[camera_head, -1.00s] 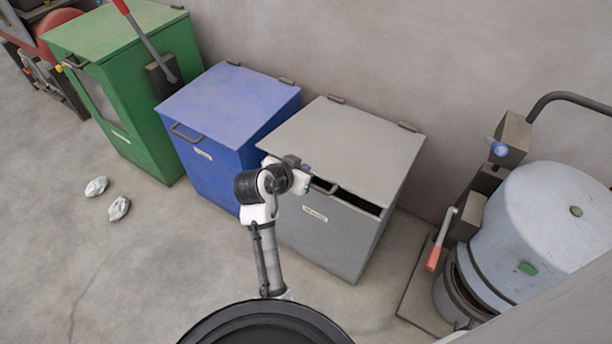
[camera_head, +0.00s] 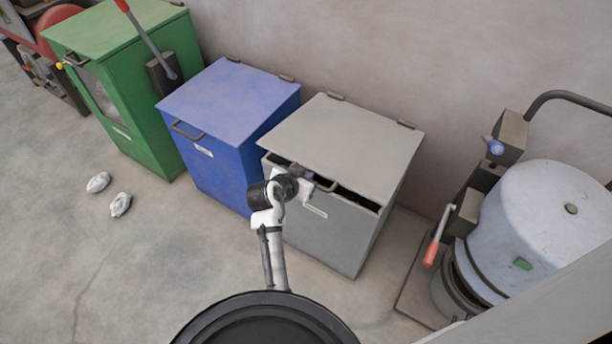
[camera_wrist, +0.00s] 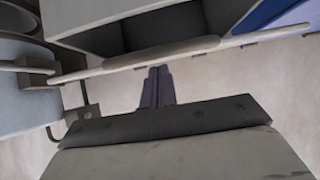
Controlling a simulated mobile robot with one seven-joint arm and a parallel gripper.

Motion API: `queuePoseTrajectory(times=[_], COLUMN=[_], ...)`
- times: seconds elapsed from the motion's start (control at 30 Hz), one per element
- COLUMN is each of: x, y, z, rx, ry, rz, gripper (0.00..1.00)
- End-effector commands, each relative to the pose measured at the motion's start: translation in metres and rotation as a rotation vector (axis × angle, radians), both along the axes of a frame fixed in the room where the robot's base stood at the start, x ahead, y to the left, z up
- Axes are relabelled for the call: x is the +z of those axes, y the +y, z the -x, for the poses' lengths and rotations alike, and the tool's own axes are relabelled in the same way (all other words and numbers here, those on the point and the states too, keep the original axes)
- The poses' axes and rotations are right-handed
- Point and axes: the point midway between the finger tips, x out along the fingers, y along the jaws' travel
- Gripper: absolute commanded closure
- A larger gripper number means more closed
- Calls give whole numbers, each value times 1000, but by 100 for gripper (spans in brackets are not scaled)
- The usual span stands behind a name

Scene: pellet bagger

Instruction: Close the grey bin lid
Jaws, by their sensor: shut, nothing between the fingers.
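The grey bin (camera_head: 325,238) stands right of the blue bin. Its grey lid (camera_head: 345,140) is hinged at the wall side and slightly raised, with a dark gap under its front edge. A lid handle (camera_head: 326,187) sits at the front edge. My gripper (camera_head: 304,180) is shut and empty at the lid's front edge, just left of the handle. In the wrist view my shut fingers (camera_wrist: 157,88) reach up to the lid edge (camera_wrist: 140,60), with the dark bin opening beyond. I cannot tell whether they touch the lid.
A blue bin (camera_head: 225,100) is close on the left, with a green cabinet (camera_head: 130,100) beyond it. A light blue drum (camera_head: 545,225) and a red-handled lever (camera_head: 432,250) stand at the right. Two crumpled pale lumps (camera_head: 110,192) lie on the otherwise clear floor at left.

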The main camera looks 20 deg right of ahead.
Motion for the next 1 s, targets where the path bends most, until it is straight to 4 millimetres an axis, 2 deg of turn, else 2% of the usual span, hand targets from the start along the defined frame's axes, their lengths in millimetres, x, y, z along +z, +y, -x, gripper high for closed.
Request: queuePoseTrajectory(times=[0.6,0.73,1.0], x=[-92,-102,-108], y=[11,12,13], z=[8,9,11], rx=[1,1,1], ry=[-61,-61,-49], rz=[81,79,72], gripper=[100,100,100])
